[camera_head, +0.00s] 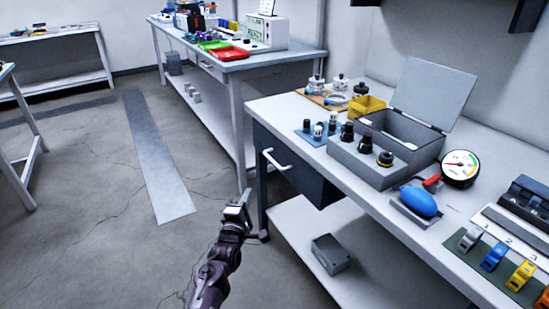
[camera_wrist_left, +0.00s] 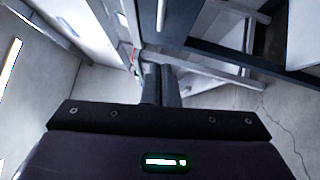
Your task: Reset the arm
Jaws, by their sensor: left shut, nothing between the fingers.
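My left gripper (camera_head: 245,196) is at the bottom middle of the head view, its arm coming up from the bottom edge. It hangs over open floor, just left of the near workbench's front edge. In the left wrist view its two dark fingers (camera_wrist_left: 161,84) lie close together, shut, with nothing held between them. My right arm and gripper are not in view.
The near workbench (camera_head: 385,235) carries an open grey case (camera_head: 375,165), a blue bulb (camera_head: 419,201), a round gauge (camera_head: 460,167) and coloured clamps. Its drawer handle (camera_head: 277,160) sticks out near my gripper. Another bench (camera_head: 225,65) stands behind. Floor at left is clear.

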